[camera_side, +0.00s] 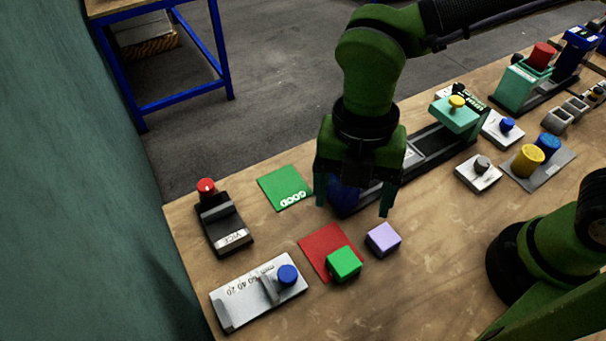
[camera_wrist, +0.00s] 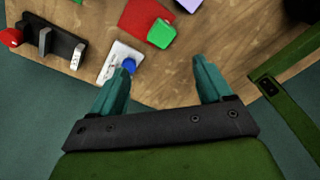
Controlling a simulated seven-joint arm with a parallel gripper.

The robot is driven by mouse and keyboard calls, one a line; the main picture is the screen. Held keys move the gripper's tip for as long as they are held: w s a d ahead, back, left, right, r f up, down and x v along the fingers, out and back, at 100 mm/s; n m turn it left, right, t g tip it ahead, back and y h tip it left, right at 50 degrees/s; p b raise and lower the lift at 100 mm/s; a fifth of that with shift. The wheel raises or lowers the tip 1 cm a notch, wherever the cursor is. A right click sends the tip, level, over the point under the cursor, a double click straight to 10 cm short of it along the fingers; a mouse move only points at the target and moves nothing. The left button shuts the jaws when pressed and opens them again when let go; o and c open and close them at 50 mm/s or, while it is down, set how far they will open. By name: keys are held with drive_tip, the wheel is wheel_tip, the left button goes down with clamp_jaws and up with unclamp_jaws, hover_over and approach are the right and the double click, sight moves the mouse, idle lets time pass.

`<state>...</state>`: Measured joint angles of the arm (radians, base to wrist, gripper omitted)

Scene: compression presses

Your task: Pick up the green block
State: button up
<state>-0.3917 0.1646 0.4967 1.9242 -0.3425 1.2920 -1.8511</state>
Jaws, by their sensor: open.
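The green block (camera_side: 344,263) sits on the table at the lower right corner of a red mat (camera_side: 318,243), partly over the mat's edge. It also shows in the wrist view (camera_wrist: 161,34), beyond my fingertips. A lilac block (camera_side: 383,240) stands close beside it on the right, apart from it. My gripper (camera_side: 352,205) is open and empty, above the table and behind the green block in the side view. In the wrist view its two teal fingers (camera_wrist: 163,72) are spread wide with nothing between them.
A green mat (camera_side: 285,188) marked GOOD lies left of my gripper. A vice (camera_side: 222,222) with a red knob and a grey slider plate (camera_side: 258,293) with a blue knob stand at left. A press (camera_side: 455,112) stands behind at right. The front table area is clear.

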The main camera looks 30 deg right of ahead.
drive_tip(key=a+n, duration=0.1)
drive_tip(key=n, duration=0.8)
hover_over(344, 260)
drive_tip(key=shift+h, duration=0.3)
drive_tip(key=f, duration=1)
drive_tip(key=shift+a+f, duration=0.15)
drive_tip(key=shift+a, duration=0.05)
drive_tip(key=f, duration=0.5)
drive_tip(key=shift+d+f, duration=0.2)
drive_tip(key=shift+f, duration=0.1)
drive_tip(key=c, duration=1.1)
